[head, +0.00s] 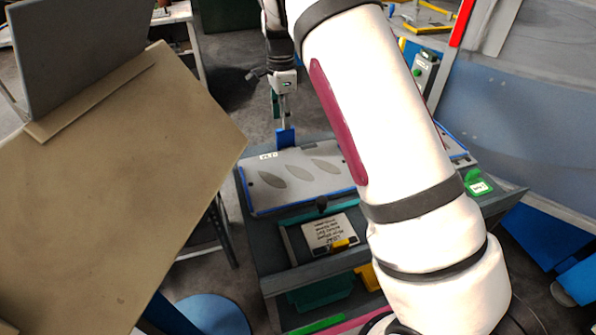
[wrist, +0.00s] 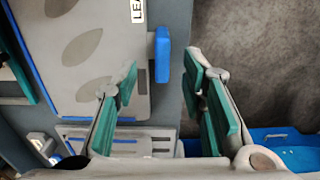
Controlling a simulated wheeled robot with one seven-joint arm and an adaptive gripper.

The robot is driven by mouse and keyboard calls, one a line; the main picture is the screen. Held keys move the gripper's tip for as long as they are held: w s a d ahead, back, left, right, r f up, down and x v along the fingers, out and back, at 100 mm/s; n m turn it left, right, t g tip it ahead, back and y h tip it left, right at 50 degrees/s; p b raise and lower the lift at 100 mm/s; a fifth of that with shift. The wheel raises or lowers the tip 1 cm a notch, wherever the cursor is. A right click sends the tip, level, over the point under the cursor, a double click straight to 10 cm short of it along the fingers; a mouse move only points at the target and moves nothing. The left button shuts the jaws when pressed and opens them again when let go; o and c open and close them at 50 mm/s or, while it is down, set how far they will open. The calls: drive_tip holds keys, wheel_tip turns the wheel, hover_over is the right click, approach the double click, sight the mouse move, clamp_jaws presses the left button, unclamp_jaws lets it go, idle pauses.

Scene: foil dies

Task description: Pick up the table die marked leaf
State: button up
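The die marked leaf is a pale grey plate (head: 322,187) with blue edging and several grey leaf shapes, lying on top of a grey cabinet. Its label (head: 268,156) is small in the head view; in the wrist view the label (wrist: 138,12) reads "LEA", cut off by the frame. A blue tab (wrist: 162,50) stands at the plate's edge and also shows in the head view (head: 286,138). My gripper (wrist: 163,72) is open, with its green-padded fingers on either side of the tab's line. In the head view my gripper (head: 282,116) is just above the tab; contact is unclear.
My white arm hides part of the cabinet top. Another plate (head: 456,146) and a green labelled piece (head: 477,184) lie to the right. An open drawer (head: 293,240) below holds a printed card (head: 331,230). A brown board (head: 120,170) fills the left.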

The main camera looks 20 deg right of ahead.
drive_tip(key=shift+w+d+f+p, duration=0.1)
drive_tip(key=shift+f+p, duration=0.1)
drive_tip(key=shift+f, duration=1.15)
drive_tip(key=shift+w+d+f+p, duration=0.1)
drive_tip(key=shift+f+p, duration=0.05)
drive_tip(key=shift+f, duration=1.2)
clamp_jaws()
